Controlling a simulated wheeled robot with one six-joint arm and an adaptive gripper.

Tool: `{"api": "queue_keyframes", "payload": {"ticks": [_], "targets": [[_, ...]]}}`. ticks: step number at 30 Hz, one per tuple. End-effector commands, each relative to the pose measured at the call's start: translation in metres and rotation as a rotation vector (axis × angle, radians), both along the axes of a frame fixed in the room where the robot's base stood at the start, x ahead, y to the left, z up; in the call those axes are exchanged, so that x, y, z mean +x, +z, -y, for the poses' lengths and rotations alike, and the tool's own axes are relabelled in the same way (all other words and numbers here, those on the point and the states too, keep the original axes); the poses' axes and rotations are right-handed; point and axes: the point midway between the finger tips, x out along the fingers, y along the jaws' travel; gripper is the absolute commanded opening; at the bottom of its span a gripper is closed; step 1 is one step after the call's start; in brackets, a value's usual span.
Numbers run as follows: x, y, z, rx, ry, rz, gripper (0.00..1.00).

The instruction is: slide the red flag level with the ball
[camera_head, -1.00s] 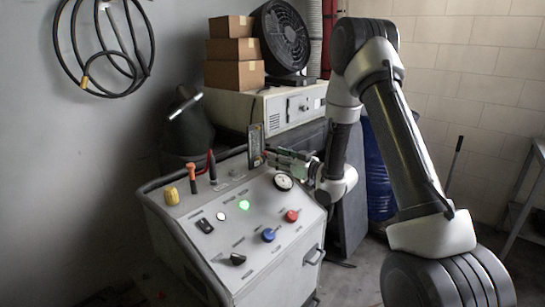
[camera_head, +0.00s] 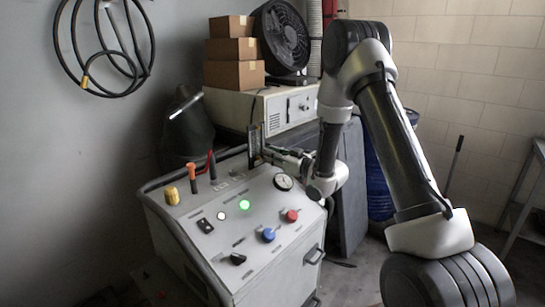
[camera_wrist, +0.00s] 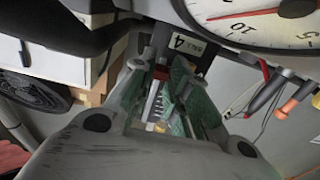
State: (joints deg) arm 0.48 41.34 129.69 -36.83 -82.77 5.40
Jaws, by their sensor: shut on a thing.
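An upright sight gauge (camera_head: 255,145) stands at the back edge of the grey console. In the wrist view, its pale scale (camera_wrist: 153,100) with dark ticks shows between my fingers. The small red flag (camera_wrist: 161,73) is between my fingertips, beside the scale. My gripper (camera_wrist: 164,68) has green-grey finger pads and is shut on the flag; it also shows in the head view (camera_head: 266,152) reaching the gauge from the right. I cannot make out the ball clearly, so I cannot tell its height against the flag.
A round dial (camera_head: 283,182) sits on the console close below my gripper. Orange (camera_head: 192,178) and red (camera_head: 211,165) handles stand left of the gauge. A green lamp (camera_head: 244,205), a blue knob (camera_head: 268,235) and a red knob (camera_head: 291,215) are on the panel.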

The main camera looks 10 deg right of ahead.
Motion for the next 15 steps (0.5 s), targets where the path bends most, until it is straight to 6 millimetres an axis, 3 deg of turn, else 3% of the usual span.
{"api": "queue_keyframes", "payload": {"ticks": [7,15], "targets": [[0.000,0.036,0.000,0.000,0.000,0.005,0.00],[0.000,0.039,0.000,0.001,0.000,0.001,0.00]]}}
